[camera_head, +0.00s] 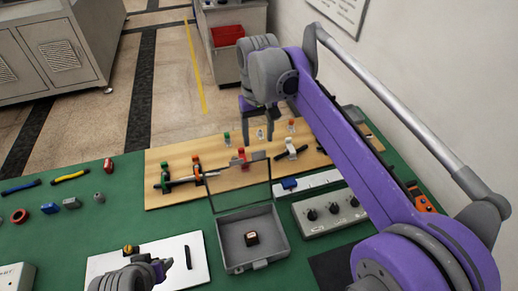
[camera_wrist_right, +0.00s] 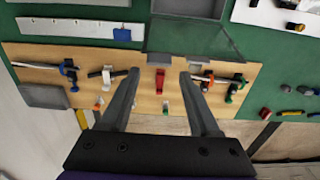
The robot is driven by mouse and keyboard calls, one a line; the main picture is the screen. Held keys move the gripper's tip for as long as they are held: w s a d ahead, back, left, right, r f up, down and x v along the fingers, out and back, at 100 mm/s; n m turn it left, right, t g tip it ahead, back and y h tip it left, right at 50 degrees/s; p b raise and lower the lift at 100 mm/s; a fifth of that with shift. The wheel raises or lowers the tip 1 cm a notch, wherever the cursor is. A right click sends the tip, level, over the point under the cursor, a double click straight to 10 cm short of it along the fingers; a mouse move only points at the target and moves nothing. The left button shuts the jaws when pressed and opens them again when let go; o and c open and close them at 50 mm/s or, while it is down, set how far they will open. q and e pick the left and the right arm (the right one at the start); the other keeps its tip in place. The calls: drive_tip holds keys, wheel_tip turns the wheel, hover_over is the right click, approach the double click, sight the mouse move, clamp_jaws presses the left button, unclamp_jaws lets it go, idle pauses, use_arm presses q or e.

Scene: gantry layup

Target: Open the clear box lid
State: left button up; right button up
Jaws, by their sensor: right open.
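The grey box (camera_head: 285,248) stands on the green table with a small dark block (camera_head: 251,239) inside. Its clear lid (camera_head: 240,187), a see-through pane with a thin dark frame, stands raised at the box's far edge. In the right wrist view the lid (camera_wrist_right: 195,37) is at top centre, beside part of the box (camera_wrist_right: 187,8). My right gripper (camera_head: 257,138) is open and empty, beyond the lid and above the wooden board; its two fingers (camera_wrist_right: 159,76) are spread apart in the wrist view. My left gripper (camera_head: 145,275) is at the lower left, its fingers unclear.
The wooden board (camera_head: 215,155) behind the box holds several clamps, including a red one (camera_wrist_right: 159,80) seen between my right fingers. A grey knob panel (camera_head: 330,212) is right of the box. A white plate (camera_head: 195,262) lies left of it, under my left gripper.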

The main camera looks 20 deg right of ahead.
wheel_tip(320, 180, down, 6)
drive_tip(key=shift+r, duration=0.25)
drive_tip(key=shift+d, duration=0.1)
clamp_jaws()
idle(1.3)
